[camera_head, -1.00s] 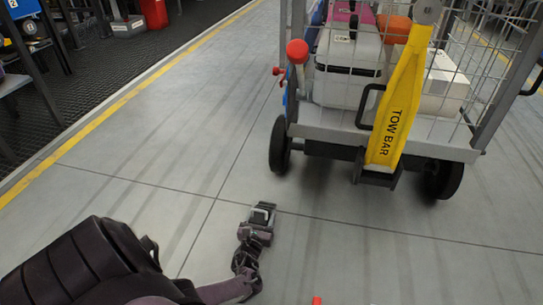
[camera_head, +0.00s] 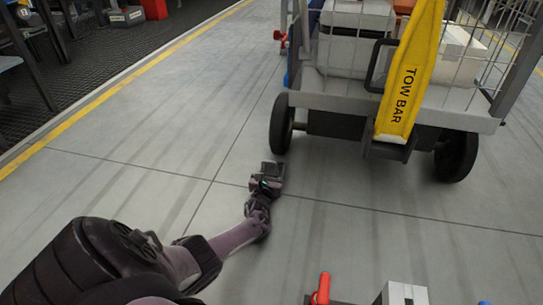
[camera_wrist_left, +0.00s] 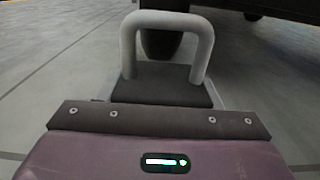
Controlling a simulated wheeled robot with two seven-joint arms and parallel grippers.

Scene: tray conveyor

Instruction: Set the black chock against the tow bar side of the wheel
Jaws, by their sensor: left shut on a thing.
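My left gripper (camera_head: 268,182) is low over the floor, just in front of the cart's left wheel (camera_head: 281,124). In the left wrist view, the black chock (camera_wrist_left: 165,93) lies directly ahead of the gripper, with a grey loop handle (camera_wrist_left: 168,22) standing up from it. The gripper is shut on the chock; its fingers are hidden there. The wheel (camera_wrist_left: 160,44) shows dark beyond the handle; a gap seems to remain between chock and wheel. The yellow tow bar (camera_head: 412,75) stands upright at the cart's near end. My right gripper is out of view.
The wire-sided cart (camera_head: 335,101) carries cases and boxes. Its other near wheel (camera_head: 457,156) is at the right. A red object (camera_head: 322,288) and a grey block (camera_head: 404,294) show at the bottom edge. The floor left of the cart is clear up to the yellow line.

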